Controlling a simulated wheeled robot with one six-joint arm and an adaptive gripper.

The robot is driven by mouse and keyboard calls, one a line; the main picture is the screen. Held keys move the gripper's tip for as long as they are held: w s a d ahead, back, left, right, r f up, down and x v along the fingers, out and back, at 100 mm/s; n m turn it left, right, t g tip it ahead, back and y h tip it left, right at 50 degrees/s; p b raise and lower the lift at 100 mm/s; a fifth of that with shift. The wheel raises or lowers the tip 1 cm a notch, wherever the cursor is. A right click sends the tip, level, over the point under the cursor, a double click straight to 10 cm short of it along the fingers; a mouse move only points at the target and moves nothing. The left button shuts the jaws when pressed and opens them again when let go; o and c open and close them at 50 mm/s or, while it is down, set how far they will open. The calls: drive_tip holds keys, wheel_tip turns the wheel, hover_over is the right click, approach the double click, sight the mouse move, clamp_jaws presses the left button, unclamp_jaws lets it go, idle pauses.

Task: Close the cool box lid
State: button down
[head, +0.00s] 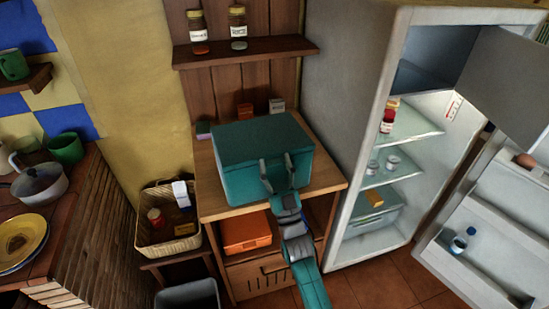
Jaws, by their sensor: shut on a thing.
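The teal cool box (250,145) stands on top of a wooden cabinet in the head view. Its lid (258,133) lies over the top and looks down or nearly down; the seam is too small to tell whether it is fully shut. My gripper (276,161) is at the front of the box, toward its right side. Its two grey fingers are spread apart against the front, just below the lid's front edge, with teal surface between them. The exact contact and the lower front of the box are partly hidden by my gripper.
The wooden cabinet (328,187) has an orange box (245,232) on its lower shelf. A fridge (340,110) with its door open stands close on the right. A wicker basket (150,240) is on the left. A wall shelf (245,52) with two jars hangs above.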

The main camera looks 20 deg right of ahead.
drive_tip(key=shift+s+d+f+t, duration=0.1)
drive_tip(key=shift+f+t, duration=0.2)
drive_tip(key=shift+f, duration=0.2)
drive_tip(key=shift+f, duration=0.2)
drive_tip(key=c, duration=0.5)
unclamp_jaws()
drive_tip(key=shift+c, duration=0.2)
drive_tip(key=shift+o, duration=1.1)
drive_tip(key=shift+r, duration=0.15)
drive_tip(key=v, duration=1.2)
